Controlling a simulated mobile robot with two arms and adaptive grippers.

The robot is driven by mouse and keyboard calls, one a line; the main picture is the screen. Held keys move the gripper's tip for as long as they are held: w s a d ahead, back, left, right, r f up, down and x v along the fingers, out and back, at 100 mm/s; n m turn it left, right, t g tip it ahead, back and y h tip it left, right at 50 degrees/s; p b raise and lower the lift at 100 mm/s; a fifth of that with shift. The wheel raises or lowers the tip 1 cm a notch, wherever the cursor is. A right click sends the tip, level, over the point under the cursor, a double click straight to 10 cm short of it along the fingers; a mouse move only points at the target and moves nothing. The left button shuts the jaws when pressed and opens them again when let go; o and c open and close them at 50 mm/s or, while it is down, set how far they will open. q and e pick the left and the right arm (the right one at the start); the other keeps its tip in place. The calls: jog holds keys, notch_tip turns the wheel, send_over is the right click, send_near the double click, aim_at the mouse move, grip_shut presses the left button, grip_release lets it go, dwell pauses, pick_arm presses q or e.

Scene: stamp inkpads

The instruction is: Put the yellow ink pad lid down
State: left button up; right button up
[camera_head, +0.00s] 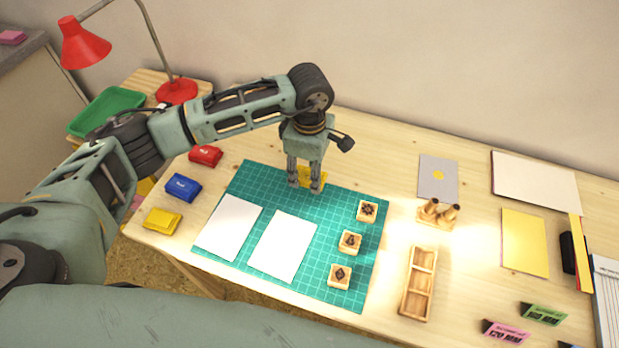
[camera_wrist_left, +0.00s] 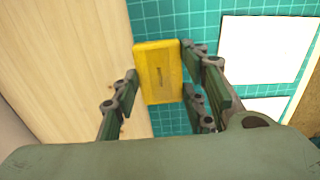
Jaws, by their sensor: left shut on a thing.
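The yellow ink pad lid (camera_head: 314,176) is a flat yellow rectangle at the back edge of the green cutting mat. My left gripper (camera_head: 304,185) points down and is shut on it. In the left wrist view the lid (camera_wrist_left: 158,70) sits between the fingers, over the border of mat and bare wood. I cannot tell whether it touches the mat. The yellow ink pad (camera_head: 162,221) lies at the table's left front, left of the mat, with the blue pad (camera_head: 183,187) and red pad (camera_head: 206,156) behind it. My right gripper is out of view.
The cutting mat (camera_head: 330,192) bears two white sheets (camera_head: 229,227) and several wooden stamps (camera_head: 350,242). To its right are a stamp holder (camera_head: 437,217), a wooden tray (camera_head: 404,309) and papers. A red lamp (camera_head: 86,43) stands back left. Bare wood lies behind the mat.

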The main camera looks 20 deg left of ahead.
aim_at(309, 176)
pick_arm(q)
jog(key=shift+f, duration=0.55)
notch_tip(309, 176, down, 3)
jog(key=shift+p, duration=0.5)
jog(key=shift+f+b, duration=0.25)
jog(key=shift+b, duration=0.05)
jog(key=o, duration=0.9)
jog(key=shift+r, duration=0.1)
jog(key=shift+c, duration=0.2)
